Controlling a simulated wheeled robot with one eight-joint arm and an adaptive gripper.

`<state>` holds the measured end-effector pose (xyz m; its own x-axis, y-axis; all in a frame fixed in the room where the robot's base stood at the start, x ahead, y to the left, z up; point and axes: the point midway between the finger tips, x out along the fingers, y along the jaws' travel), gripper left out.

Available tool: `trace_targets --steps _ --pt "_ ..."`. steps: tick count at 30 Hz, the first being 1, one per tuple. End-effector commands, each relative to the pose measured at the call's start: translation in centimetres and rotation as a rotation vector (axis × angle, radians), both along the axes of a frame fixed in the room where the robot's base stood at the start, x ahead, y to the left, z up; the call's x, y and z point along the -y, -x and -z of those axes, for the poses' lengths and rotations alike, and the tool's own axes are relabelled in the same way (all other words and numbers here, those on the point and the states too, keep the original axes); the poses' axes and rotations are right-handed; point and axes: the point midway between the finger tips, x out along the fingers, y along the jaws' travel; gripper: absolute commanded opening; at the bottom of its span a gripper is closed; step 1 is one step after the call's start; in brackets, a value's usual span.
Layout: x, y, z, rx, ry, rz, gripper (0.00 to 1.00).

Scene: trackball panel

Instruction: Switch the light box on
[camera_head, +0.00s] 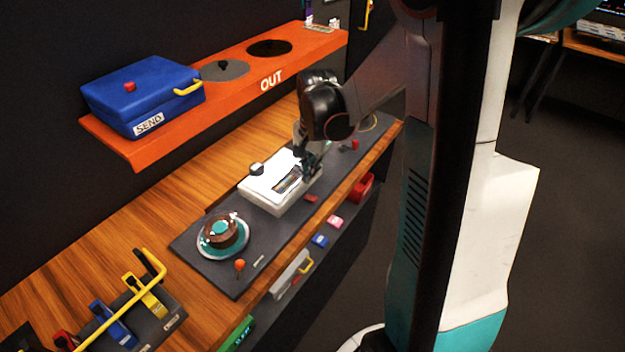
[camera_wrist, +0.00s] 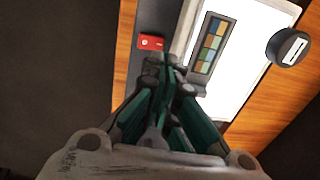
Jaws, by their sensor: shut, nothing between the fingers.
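The light box (camera_head: 262,195) is a white slab on the dark panel, and its top looks bright white. In the wrist view the light box (camera_wrist: 240,80) shows an evenly bright white face. A strip of coloured squares (camera_wrist: 208,45) lies along its edge, and a dark round piece with a white label (camera_wrist: 288,47) sits on its far side. A small red plate (camera_wrist: 151,42) lies on the panel beside the box; it also shows in the head view (camera_head: 311,198). My gripper (camera_head: 308,174) is shut and empty at the box's right end, its fingertips (camera_wrist: 167,68) near the coloured strip. Contact cannot be told.
A turntable-like disc (camera_head: 222,233) and an orange knob (camera_head: 239,264) are on the panel's left part. A blue case (camera_head: 143,95) stands on the orange shelf (camera_head: 225,105) behind. Bare wood (camera_head: 130,237) lies behind the panel.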

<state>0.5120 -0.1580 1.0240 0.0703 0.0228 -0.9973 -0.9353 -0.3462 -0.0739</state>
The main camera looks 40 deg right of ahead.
Motion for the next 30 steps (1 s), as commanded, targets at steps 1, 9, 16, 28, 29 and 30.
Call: trace_targets --steps 1,9,16,28,29,30 --pt "-0.1 -0.3 -1.4 0.0 0.0 0.0 0.0" --pt "-0.5 -1.4 -6.0 0.001 0.0 0.0 0.0" --pt "-0.6 -1.8 -7.3 0.002 -0.001 0.001 0.0" --pt "-0.6 -1.8 -7.3 0.002 -0.001 0.001 0.0" --pt "-0.6 -1.8 -7.3 0.002 -0.001 0.001 0.0" --pt "-0.6 -1.8 -7.3 0.002 -0.001 0.001 0.0"
